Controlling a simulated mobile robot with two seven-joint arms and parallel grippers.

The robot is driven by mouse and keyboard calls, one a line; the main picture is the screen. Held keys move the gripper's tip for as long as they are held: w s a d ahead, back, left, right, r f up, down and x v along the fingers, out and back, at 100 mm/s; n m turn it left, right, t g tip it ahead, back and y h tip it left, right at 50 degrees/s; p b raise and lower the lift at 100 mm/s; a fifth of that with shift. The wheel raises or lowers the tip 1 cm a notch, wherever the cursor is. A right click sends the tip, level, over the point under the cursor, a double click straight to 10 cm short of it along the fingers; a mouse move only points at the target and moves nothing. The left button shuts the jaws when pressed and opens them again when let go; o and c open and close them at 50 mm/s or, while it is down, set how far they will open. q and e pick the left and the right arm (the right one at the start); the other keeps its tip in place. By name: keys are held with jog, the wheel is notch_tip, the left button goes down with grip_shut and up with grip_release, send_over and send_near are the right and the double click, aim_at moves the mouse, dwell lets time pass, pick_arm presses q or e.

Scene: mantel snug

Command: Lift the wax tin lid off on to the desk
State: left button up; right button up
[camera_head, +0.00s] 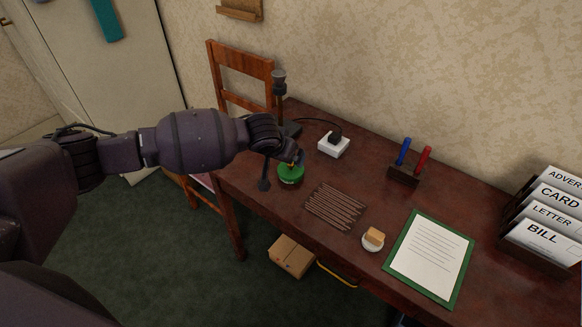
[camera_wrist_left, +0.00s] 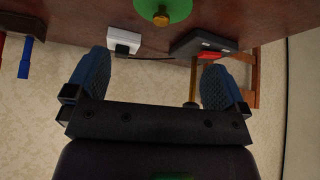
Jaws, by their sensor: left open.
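The green wax tin (camera_head: 291,178) stands on the dark red-brown desk (camera_head: 335,255) near its left end. My left gripper (camera_head: 281,171) is over and beside it and partly hides its top. In the left wrist view the round green lid (camera_wrist_left: 178,8) with a brass knob (camera_wrist_left: 161,18) shows at the top edge, cut off by the frame. The left gripper's two blue-grey fingers (camera_wrist_left: 153,78) are wide apart with nothing between them; the knob appears beyond their tips. My right gripper is not in view.
A white socket box (camera_head: 333,146) and a dark lamp-like stand (camera_head: 280,95) are behind the tin. Brown sticks (camera_head: 335,205), a small dish with a tan block (camera_head: 373,240), a pen holder (camera_head: 405,175), a clipboard (camera_head: 430,257) and a letter rack (camera_head: 545,235) stand right.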

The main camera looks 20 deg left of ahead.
aim_at(289, 166)
pick_arm(q)
jog(key=b+x, duration=0.1)
jog(key=x, duration=0.3)
jog(key=shift+s+d+f, duration=0.1)
jog(key=shift+f, duration=0.1)
jog(key=shift+w+f, duration=0.2)
jog(key=shift+f, duration=0.1)
jog(key=shift+w+f, duration=0.25)
jog(key=shift+f+b, duration=0.35)
jog(key=x, duration=0.1)
jog(key=b+x, duration=0.1)
jog(key=x, duration=0.1)
jog(key=shift+s+f, duration=0.2)
jog(key=shift+f, duration=0.25)
jog(key=shift+w+f, duration=0.35)
jog(key=shift+f, duration=0.05)
jog(key=shift+c, duration=0.3)
